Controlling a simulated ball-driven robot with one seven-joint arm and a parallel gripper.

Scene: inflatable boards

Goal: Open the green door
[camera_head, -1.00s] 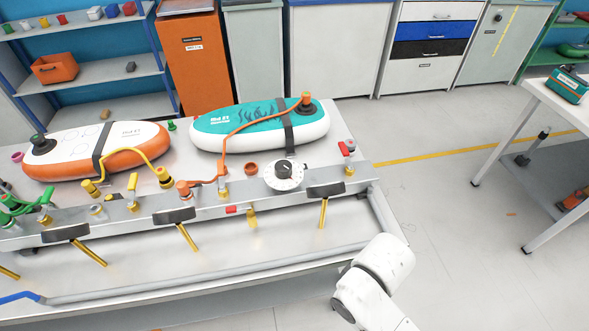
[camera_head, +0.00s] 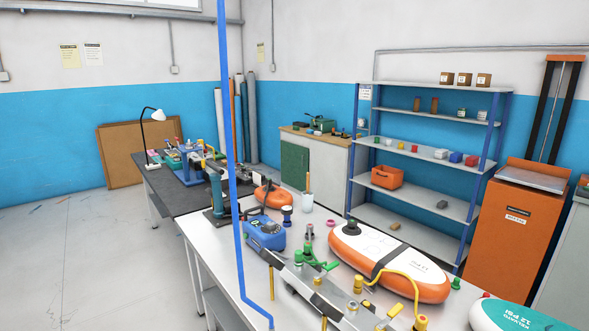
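The green door (camera_head: 294,167) is on the front of a pale cabinet (camera_head: 328,180) with a wooden top, against the blue back wall. It looks shut; no handle can be made out at this distance. My gripper is not in view.
A steel bench (camera_head: 195,232) fills the near right, with an orange-and-white board (camera_head: 388,262) and a blue pump (camera_head: 265,236). A blue pole (camera_head: 232,130) rises in front. A dark table (camera_head: 183,187) stands beyond. Open floor (camera_head: 70,245) lies left.

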